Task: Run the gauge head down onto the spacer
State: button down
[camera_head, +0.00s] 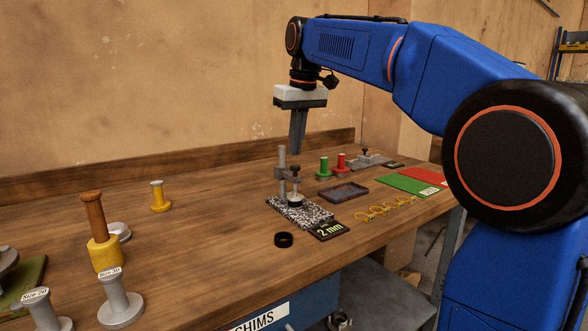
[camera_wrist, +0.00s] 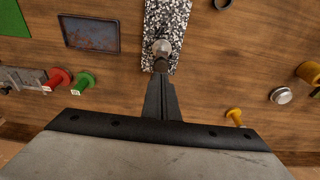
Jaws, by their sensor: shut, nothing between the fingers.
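The gauge stand has a speckled base (camera_head: 314,214), which also shows in the wrist view (camera_wrist: 166,14), and an upright grey post (camera_head: 282,158). A side arm on the post carries the gauge head (camera_head: 295,183), topped by a dark knob. A small pale round piece at the foot of the head may be the spacer; I cannot tell whether they touch. My gripper (camera_head: 297,152) is shut and empty, pointing down just above the stand. In the wrist view its fingertips (camera_wrist: 161,67) hide part of the stand, beside a rounded grey top.
A "2 mm" plate (camera_head: 329,231) and black ring (camera_head: 283,239) lie in front. A dark tray (camera_head: 343,192), green spool (camera_head: 323,167) and red spool (camera_head: 341,163) stand to the right. Yellow spool (camera_head: 160,196) is left. Wood between it and the stand is clear.

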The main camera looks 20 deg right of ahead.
jog(key=shift+r, duration=1.65)
